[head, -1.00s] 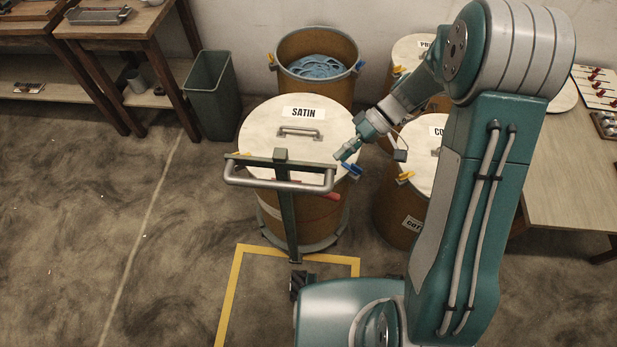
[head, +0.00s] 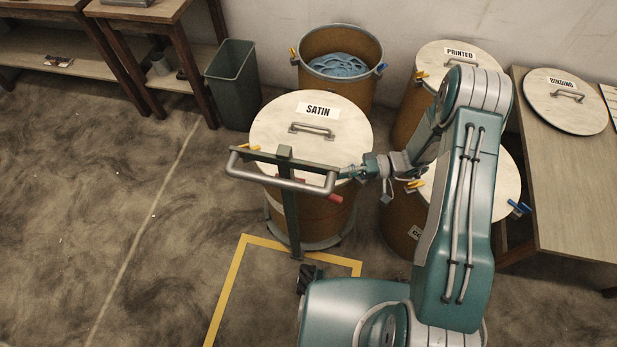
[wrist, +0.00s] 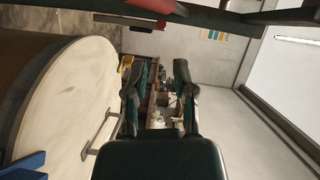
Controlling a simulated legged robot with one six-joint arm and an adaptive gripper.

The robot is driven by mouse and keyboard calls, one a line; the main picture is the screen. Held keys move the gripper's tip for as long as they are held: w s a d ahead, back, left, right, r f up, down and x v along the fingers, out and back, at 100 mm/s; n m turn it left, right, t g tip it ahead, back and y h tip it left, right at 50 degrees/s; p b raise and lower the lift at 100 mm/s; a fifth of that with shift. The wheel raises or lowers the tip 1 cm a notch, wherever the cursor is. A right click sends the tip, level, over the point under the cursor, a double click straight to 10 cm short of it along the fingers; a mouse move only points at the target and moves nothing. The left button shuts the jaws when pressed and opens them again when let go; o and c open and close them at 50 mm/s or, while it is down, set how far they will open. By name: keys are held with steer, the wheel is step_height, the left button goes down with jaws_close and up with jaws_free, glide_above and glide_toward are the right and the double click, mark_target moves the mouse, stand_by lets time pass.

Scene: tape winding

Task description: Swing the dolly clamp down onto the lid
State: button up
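The SATIN drum (head: 330,218) wears a round pale lid (head: 265,125) with a metal handle; the lid also shows in the wrist view (wrist: 62,115). The dolly's green upright and grey push bar (head: 290,183) stand in front of the drum. A red-tipped part (head: 335,198), seemingly the clamp, shows below the bar's right end; red parts (wrist: 155,6) also cross the top of the wrist view. My gripper (head: 350,172) is at the lid's right edge, close to the bar's right end. In the wrist view its fingers (wrist: 161,68) are apart with nothing between them.
An open drum with blue material (head: 338,67) stands behind. The PRINTED drum (head: 458,62) and another lidded drum stand at right, near a table (head: 570,190) bearing the BINDING lid (head: 548,105). A grey bin (head: 235,88) is at left. The floor at front left is clear.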

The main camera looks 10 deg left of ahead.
steer(key=x, duration=1)
steer(key=shift+s, duration=0.1)
jaws_close()
